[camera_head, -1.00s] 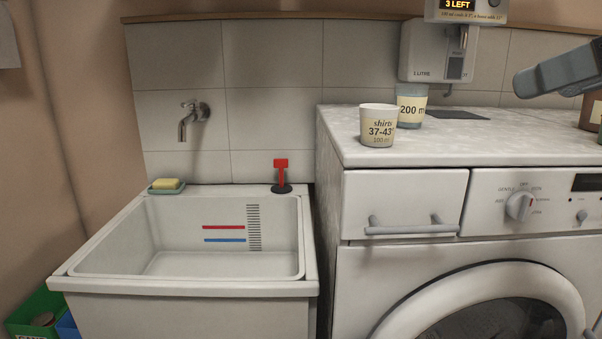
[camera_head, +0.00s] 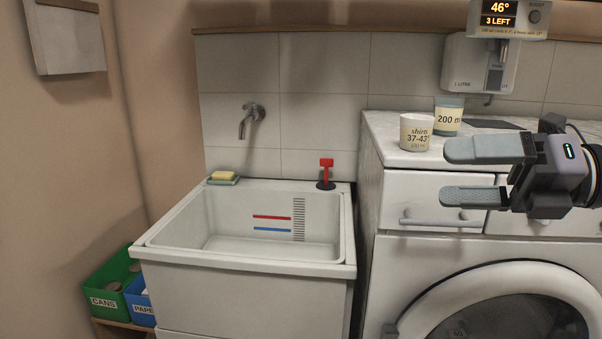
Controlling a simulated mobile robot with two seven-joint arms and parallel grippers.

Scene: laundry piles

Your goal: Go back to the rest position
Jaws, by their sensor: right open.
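My right gripper (camera_head: 462,173) reaches in from the right edge of the head view, in front of the washing machine's top edge and drawer. Its two grey fingers point left and stand well apart, with nothing between them. My left gripper does not show. A cup labelled "shirts 37-43" (camera_head: 416,133) and a cup labelled "200 m" (camera_head: 448,118) stand upright on the marbled counter (camera_head: 388,128), beyond the upper finger and apart from it.
The washing machine (camera_head: 420,265) stands right of an empty sink (camera_head: 245,270). A tap (camera_head: 247,120), a soap dish (camera_head: 222,179) and a red-handled plug (camera_head: 326,170) are around the sink. A green "CANS" bin (camera_head: 103,302) and a blue bin (camera_head: 140,303) stand at lower left. A dispenser (camera_head: 480,65) hangs on the wall.

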